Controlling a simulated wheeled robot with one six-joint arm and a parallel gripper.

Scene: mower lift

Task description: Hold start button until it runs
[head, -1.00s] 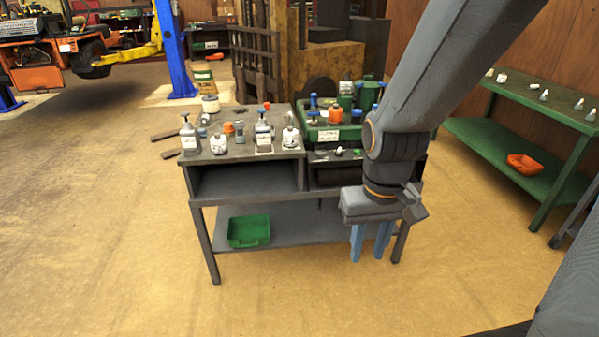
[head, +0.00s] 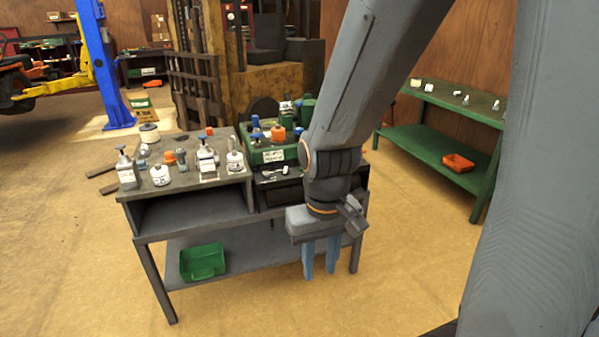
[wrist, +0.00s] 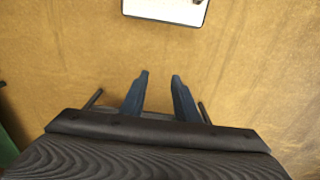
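My gripper (head: 320,258) hangs in front of the right part of the grey workbench in the head view, pointing down. Its two blue fingers are apart with nothing between them. In the wrist view the fingers (wrist: 158,92) point at bare floor. I cannot make out a start button in either view. An orange mower (head: 14,80) shows only in part at the left edge of the head view, beside a blue lift post (head: 103,70).
The grey workbench (head: 195,245) holds several bottles and a green crate (head: 268,155). A green bin (head: 203,262) sits on its lower shelf. A green bench (head: 425,140) with an orange tray (head: 458,163) stands right. A forklift (head: 240,75) stands behind. Floor at left is open.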

